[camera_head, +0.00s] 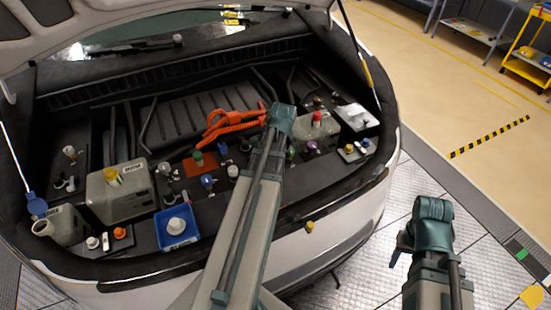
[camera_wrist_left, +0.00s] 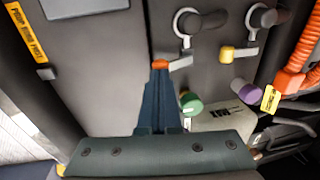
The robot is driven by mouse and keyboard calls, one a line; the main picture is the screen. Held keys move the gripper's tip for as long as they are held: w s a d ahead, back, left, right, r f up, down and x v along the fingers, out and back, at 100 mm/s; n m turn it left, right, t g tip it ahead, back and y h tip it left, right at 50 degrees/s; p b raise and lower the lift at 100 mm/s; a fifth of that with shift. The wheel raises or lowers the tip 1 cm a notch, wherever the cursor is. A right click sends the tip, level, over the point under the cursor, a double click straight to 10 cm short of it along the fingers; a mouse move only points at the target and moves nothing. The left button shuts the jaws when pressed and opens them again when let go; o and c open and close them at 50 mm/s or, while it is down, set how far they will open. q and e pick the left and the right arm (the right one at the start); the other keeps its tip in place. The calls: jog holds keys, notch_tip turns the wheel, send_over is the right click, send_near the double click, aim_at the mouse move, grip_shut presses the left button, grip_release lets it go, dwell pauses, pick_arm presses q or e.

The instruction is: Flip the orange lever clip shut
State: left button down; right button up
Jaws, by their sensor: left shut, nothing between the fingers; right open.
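The orange lever clip (camera_wrist_left: 160,64) shows in the left wrist view as a small orange end with a grey lever (camera_wrist_left: 181,62) reaching right from it. My left gripper (camera_wrist_left: 159,72) is shut and empty, its dark blue fingertips right at the orange end; I cannot tell whether they touch it. In the head view my left wrist (camera_head: 281,119) is over the engine bay, its fingers hidden, and I cannot make out the clip. My right gripper (camera_head: 400,248) is open, outside the car at the lower right, its fingers mostly hidden.
Near the clip are a yellow-ended lever (camera_wrist_left: 227,52), a green cap (camera_wrist_left: 190,103) and a purple cap (camera_wrist_left: 245,91). Thick orange hoses (camera_head: 228,125) cross the bay. A blue tray (camera_head: 177,231) and a capped tank (camera_head: 118,190) stand left.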

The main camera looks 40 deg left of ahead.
pick_arm(q)
jog(key=shift+s+d+f+y+b, duration=0.2)
jog(key=shift+d+f+y+b, duration=0.1)
jog(key=shift+f+y, duration=0.1)
jog(key=shift+d+f, duration=0.15)
jog(key=shift+f, duration=0.05)
jog(key=shift+s+d+b, duration=0.1)
jog(key=shift+b, duration=0.2)
jog(key=shift+w+a+r+p, duration=0.3)
jog(key=shift+w+a+p, duration=0.1)
jog(key=shift+a, duration=0.3)
dwell(0.3)
jog(key=s+d+p+v, duration=0.1)
jog(key=p+v, duration=1.2)
jog(key=v, duration=0.1)
jog(key=shift+s+d+f, duration=0.2)
jog(key=shift+d+f, duration=0.1)
jog(key=shift+f, duration=0.1)
